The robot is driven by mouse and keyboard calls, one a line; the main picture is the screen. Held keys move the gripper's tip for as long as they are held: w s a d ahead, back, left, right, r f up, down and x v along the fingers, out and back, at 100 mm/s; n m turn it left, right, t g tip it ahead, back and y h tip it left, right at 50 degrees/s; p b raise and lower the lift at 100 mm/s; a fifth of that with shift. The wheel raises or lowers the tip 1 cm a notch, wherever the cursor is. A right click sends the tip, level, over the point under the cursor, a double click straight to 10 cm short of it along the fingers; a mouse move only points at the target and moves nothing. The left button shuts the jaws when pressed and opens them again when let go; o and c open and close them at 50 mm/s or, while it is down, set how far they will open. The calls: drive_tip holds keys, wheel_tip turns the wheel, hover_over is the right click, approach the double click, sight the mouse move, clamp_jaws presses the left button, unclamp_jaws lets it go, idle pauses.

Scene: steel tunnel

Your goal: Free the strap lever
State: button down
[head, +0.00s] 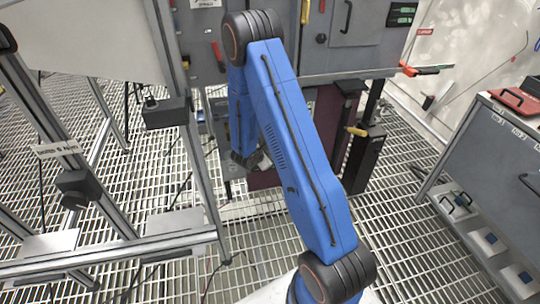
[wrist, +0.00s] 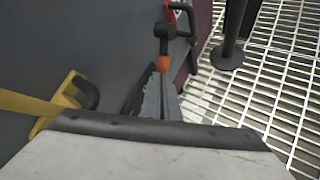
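In the wrist view, a flat yellow strap-like band (wrist: 25,103) runs in from the left to a yellow bracket (wrist: 68,92) with a dark curved handle (wrist: 88,93). I cannot tell for sure that this is the strap lever. The pale body of my gripper fills the bottom of the wrist view. Narrow dark finger-like parts (wrist: 153,98) reach forward past its black edge, to the right of the yellow bracket and apart from it. Whether they are open or shut is unclear.
A black lever with an orange collar (wrist: 163,45) stands ahead in the wrist view. A dark post (wrist: 228,50) rises from the grating floor at right. In the head view, grey cabinets (head: 340,40) stand behind, a metal frame (head: 160,110) left and a workbench (head: 500,150) right.

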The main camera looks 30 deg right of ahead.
drive_tip(key=shift+s+d+f, duration=0.1)
drive_tip(key=shift+d+f, duration=0.1)
drive_tip(key=shift+f, duration=0.05)
drive_tip(key=shift+r, duration=0.75)
drive_tip(key=a+f+v, duration=0.1)
drive_tip(key=v, duration=1.2)
drive_tip(key=shift+a, duration=0.6)
drive_tip(key=s+d+r+m+g+y, duration=0.1)
drive_tip(key=s+d+r+m+g, duration=0.2)
drive_tip(key=s+r+m, duration=1.15)
drive_tip(key=s+a+r+m+t+y, duration=0.1)
drive_tip(key=s+a+r+y, duration=0.3)
drive_tip(key=s+r, duration=0.4)
drive_tip(key=s+a+r+m+t+y, duration=0.1)
drive_tip(key=s+a+r+y, duration=0.3)
drive_tip(key=s, duration=1)
drive_tip(key=a+r+m, duration=0.1)
drive_tip(key=a+r, duration=0.2)
drive_tip(key=r, duration=0.1)
drive_tip(key=shift+s+r+t, duration=0.2)
drive_tip(key=shift+s+t, duration=0.2)
